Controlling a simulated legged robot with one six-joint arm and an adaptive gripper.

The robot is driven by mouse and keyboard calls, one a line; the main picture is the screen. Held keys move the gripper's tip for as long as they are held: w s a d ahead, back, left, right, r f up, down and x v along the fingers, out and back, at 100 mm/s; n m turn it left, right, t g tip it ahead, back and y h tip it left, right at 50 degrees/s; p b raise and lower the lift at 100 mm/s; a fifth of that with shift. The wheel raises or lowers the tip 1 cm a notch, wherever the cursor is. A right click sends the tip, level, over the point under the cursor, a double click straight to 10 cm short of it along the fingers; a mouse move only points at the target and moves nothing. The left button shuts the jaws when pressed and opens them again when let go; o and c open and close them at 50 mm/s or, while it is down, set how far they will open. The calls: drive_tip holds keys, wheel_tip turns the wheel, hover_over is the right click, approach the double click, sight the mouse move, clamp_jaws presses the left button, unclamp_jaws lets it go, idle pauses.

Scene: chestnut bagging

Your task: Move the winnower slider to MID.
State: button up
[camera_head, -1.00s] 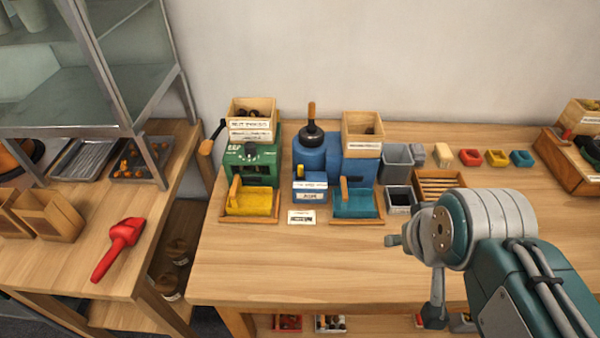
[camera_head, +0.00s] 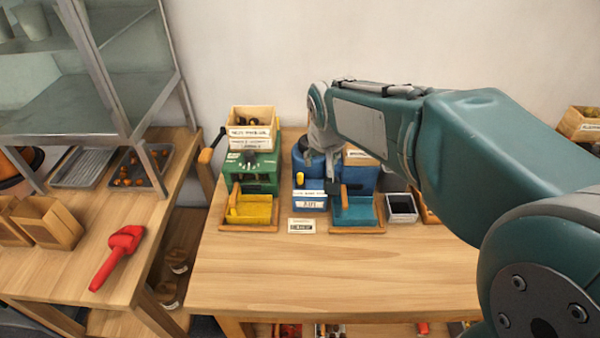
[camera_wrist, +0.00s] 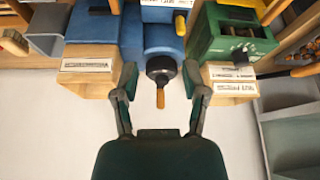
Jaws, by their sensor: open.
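The blue machine (camera_head: 308,165) stands in the middle of the table, with a small yellow knob (camera_head: 300,177) on its front left; the knob also shows in the wrist view (camera_wrist: 180,24). I take this knob for the slider, but its marks are too small to read. My gripper (camera_wrist: 160,80) points down over the blue machine, its two fingers apart and empty. In the wrist view, the machine's black cap (camera_wrist: 161,66) with a wooden handle (camera_wrist: 160,97) appears between the fingers. My arm hides part of the machine in the head view.
The green machine (camera_head: 252,172) with a dial stands close on the left. A yellow tray (camera_head: 250,210) and a teal tray (camera_head: 356,210) sit in front, with a small label card (camera_head: 302,226) between them. The table's front is clear.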

approach(301, 174)
drive_tip(key=x, duration=1.1)
drive_tip(key=shift+a, duration=0.1)
clamp_jaws()
